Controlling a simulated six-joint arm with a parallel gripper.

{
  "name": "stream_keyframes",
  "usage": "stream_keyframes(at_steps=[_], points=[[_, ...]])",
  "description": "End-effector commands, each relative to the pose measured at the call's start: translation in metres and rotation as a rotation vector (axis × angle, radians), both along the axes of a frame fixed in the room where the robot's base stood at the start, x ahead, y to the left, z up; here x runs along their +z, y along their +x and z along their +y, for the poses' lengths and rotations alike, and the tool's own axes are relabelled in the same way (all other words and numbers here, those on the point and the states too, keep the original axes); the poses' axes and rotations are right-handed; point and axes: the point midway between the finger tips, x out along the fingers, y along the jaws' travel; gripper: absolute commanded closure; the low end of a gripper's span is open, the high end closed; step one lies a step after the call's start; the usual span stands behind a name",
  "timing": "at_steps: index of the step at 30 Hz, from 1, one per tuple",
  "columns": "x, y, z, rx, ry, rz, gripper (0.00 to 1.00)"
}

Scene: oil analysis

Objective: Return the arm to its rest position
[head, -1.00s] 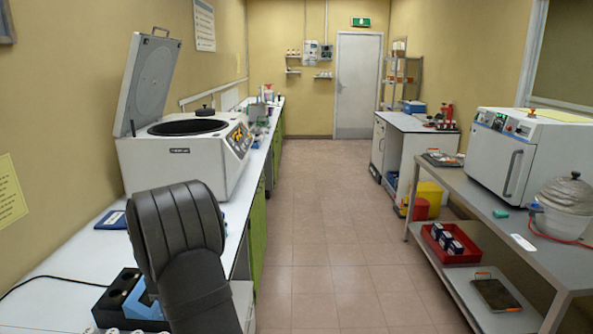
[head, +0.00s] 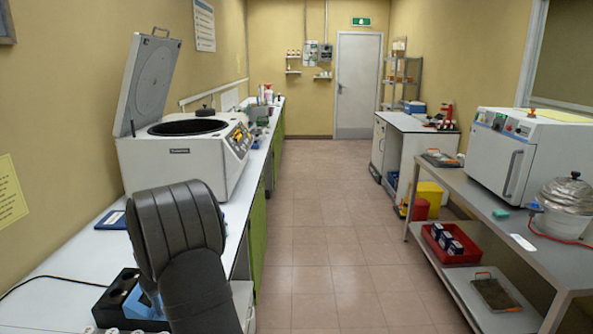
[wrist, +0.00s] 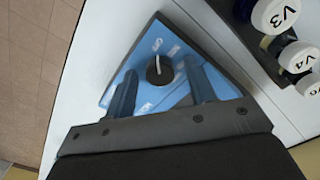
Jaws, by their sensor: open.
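My gripper (wrist: 160,68) is open in the wrist view, its two fingers apart. Between the fingertips, in the picture, is a dark round knob or hole with a pale line on it (wrist: 160,72). It sits on a blue, roughly triangular block (wrist: 112,88) with white letters on the white bench. I cannot tell whether the fingers touch the block. In the head view my dark arm fills the lower left and hides most of the gripper. The blue block (head: 143,308) partly shows beside the arm.
White-capped vials marked V3 (wrist: 276,14) and V4 (wrist: 299,56) stand close on the right in the wrist view. A black rack (head: 108,300) is beside the arm. A centrifuge (head: 175,165) with raised lid stands behind on the bench. The floor aisle (head: 330,230) is clear.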

Motion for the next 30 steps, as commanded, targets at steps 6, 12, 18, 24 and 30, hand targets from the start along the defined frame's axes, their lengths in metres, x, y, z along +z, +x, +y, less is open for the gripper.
stream_keyframes(at_steps=[6,12,18,24,30], points=[[0.0,0.0,0.0,-0.172,0.0,0.0,0.49],[0.0,0.0,0.0,-0.33,0.0,0.0,0.49],[0.0,0.0,0.0,-0.486,0.0,0.0,0.49],[0.0,-0.0001,0.0001,-0.609,0.0,0.0,0.49],[0.0001,-0.0002,0.0001,-0.669,0.001,0.001,0.49]])
